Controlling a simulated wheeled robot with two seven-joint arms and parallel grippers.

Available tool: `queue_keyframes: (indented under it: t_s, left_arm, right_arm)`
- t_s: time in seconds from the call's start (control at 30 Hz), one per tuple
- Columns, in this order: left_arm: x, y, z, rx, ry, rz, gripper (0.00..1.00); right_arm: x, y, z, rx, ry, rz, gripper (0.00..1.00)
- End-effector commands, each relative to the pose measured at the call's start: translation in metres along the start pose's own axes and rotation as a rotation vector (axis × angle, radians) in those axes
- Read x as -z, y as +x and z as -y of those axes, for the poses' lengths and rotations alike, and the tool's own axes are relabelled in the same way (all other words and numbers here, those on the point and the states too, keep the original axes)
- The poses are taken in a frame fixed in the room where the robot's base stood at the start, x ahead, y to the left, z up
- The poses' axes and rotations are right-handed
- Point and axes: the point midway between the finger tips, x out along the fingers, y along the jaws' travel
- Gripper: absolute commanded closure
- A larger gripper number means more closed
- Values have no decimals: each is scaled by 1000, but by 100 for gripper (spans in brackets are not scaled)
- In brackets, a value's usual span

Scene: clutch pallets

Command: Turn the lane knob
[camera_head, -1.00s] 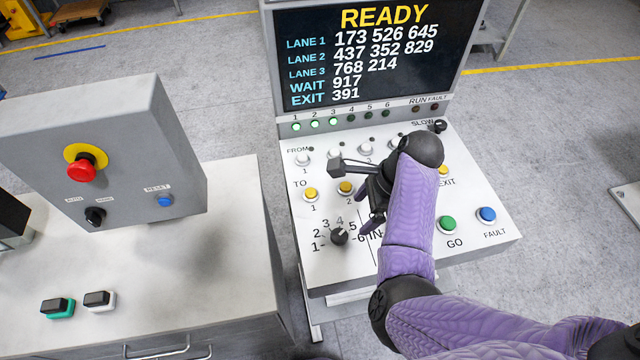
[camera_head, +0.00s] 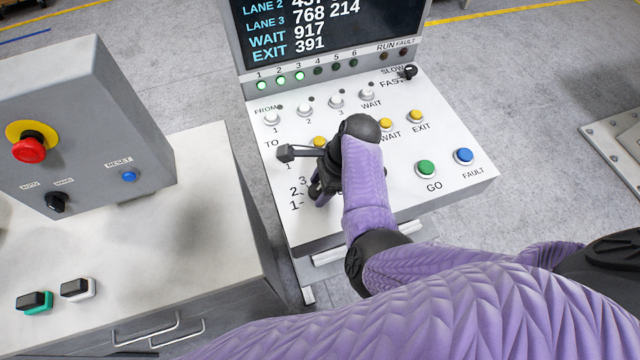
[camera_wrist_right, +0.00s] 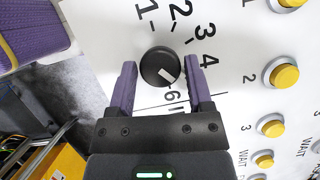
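The lane knob (camera_wrist_right: 160,67) is round and black with a white pointer line, on the white sloped panel (camera_head: 440,110). In the right wrist view its line points down and right, toward the printed 6. The numbers 1 to 4 and 6 show around it; the 5 is hidden. My right gripper (camera_wrist_right: 160,65) is open, with one finger on each side of the knob and a gap on both sides. I cannot tell how far down the fingers reach. In the head view my right gripper (camera_head: 318,190) covers the knob. My left gripper is not in view.
Yellow buttons (camera_wrist_right: 285,76) stand to the right of the knob. A green GO button (camera_head: 426,168) and a blue FAULT button (camera_head: 464,156) are at the panel's right. A grey box with a red emergency stop (camera_head: 29,150) stands on a bench at the left.

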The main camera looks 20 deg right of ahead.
Motion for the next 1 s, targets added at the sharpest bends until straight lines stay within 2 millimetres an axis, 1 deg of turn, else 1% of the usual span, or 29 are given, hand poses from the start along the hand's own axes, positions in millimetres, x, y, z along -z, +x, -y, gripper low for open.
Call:
queue_keyframes:
  t_s: [0.03, 0.07, 0.1, 0.17, 0.2, 0.27, 0.3, 0.47, 0.67, 0.77, 1.0]
  left_arm:
    - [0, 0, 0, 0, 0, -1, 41]
    - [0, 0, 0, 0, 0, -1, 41]
    - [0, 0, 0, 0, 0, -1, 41]
    - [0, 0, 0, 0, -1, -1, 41]
    - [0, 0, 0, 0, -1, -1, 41]
    - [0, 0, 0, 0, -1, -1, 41]
    - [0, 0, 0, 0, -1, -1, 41]
    - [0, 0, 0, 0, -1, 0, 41]
    - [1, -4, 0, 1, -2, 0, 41]
    - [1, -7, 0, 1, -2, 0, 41]
    - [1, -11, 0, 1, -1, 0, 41]
  right_arm:
    - [0, 0, 0, 0, 0, 0, 47]
    - [0, 0, 0, 0, 0, 0, 53]
    - [0, 0, 0, 0, 0, 0, 62]
    - [0, 0, 0, 0, 0, 0, 74]
    - [0, 0, 0, 0, 0, 0, 83]
    - [0, 0, 0, -1, 0, 0, 96]
    - [0, 0, 0, 0, 0, 0, 100]
    - [0, 0, 0, -4, -8, -1, 100]
    - [0, -1, 0, -31, -70, -1, 100]
    - [0, -1, 1, -55, -128, -1, 100]
    - [0, -1, 2, -138, -326, -2, 100]
